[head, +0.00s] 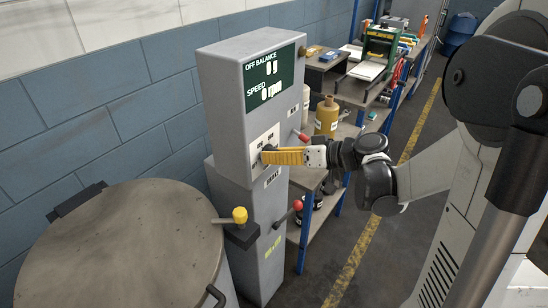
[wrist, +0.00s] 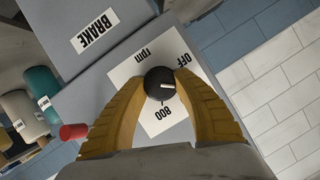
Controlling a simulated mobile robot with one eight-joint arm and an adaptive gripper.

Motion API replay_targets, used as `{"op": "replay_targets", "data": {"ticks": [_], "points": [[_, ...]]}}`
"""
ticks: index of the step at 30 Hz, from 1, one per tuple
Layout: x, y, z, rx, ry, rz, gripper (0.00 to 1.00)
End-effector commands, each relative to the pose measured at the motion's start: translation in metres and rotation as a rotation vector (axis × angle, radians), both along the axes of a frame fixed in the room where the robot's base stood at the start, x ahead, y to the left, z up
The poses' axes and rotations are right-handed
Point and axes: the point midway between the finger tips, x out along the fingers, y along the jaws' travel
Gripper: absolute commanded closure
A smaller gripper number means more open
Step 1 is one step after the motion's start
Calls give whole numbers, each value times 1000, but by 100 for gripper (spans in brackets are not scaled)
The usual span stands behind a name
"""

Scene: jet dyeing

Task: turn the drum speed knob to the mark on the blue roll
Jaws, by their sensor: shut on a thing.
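The drum speed knob (wrist: 158,83) is black with a white pointer line, on a white plate (wrist: 130,73) marked OFF, rpm and 800. In the wrist view the pointer lies toward the right, between OFF and 800. My gripper (head: 270,155) has its yellow fingers shut on the knob, one on each side. In the head view the fingers mostly hide the knob. The display (head: 270,78) on the grey cabinet reads SPEED 0 rpm and OFF BALANCE 0 g. A teal-blue roll (wrist: 42,83) stands at the left of the wrist view; its label is too small to read.
A red-tipped lever (head: 301,136) sits just right of the plate, and another red-knobbed lever (head: 297,205) is lower down. A yellow-knobbed handle (head: 239,215) stands by the round drum lid (head: 120,245). Behind are a workbench (head: 350,90) and a yellow-brown roll (head: 326,118).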

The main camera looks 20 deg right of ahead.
Motion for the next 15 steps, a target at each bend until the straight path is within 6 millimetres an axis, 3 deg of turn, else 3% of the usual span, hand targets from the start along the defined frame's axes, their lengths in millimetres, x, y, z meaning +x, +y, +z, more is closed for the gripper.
{"op": "replay_targets", "data": {"ticks": [15], "points": [[0, 0, -2, 261, 191, 1, 95]]}}
